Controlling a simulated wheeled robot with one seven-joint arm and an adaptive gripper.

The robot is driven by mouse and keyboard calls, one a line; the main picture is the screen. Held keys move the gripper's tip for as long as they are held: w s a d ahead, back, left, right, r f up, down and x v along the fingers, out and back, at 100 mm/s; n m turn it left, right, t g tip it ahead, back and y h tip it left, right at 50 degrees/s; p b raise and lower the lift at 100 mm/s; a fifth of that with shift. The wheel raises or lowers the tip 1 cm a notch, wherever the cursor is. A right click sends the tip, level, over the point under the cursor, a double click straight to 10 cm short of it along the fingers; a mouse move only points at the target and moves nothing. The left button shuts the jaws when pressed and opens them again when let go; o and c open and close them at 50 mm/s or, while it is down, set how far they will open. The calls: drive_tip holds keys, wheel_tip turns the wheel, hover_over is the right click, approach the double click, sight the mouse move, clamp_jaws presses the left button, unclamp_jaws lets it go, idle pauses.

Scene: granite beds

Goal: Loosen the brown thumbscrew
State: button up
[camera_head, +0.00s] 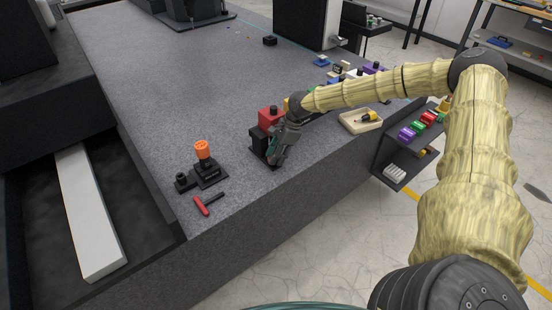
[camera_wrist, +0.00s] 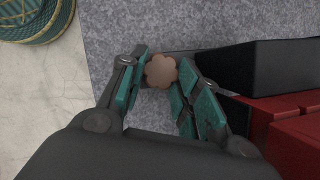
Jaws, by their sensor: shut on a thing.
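The brown thumbscrew (camera_wrist: 160,71) has a scalloped round head and shows in the wrist view between my gripper's fingertips. My gripper (camera_wrist: 156,80) has teal-padded fingers and is shut on the thumbscrew's head. In the head view my gripper (camera_head: 276,156) is at the front edge of the granite bed, in front of a black block (camera_head: 257,141) with a red part (camera_head: 268,116) on it. The thumbscrew is hidden behind the gripper in the head view. The black block also shows at the right in the wrist view (camera_wrist: 255,65).
On the granite bed (camera_head: 200,90), an orange-topped black fixture (camera_head: 203,160) stands to the left, with a red-handled tool (camera_head: 208,203) in front. A beige tray (camera_head: 360,120) and several coloured blocks lie to the right. The bed's middle is clear.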

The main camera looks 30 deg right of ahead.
drive_tip(key=shift+d, duration=0.1)
idle(0.3)
drive_tip(key=o, duration=1)
drive_tip(key=shift+r, duration=0.1)
drive_tip(key=shift+r+p, duration=0.15)
drive_tip(key=shift+p, duration=0.25)
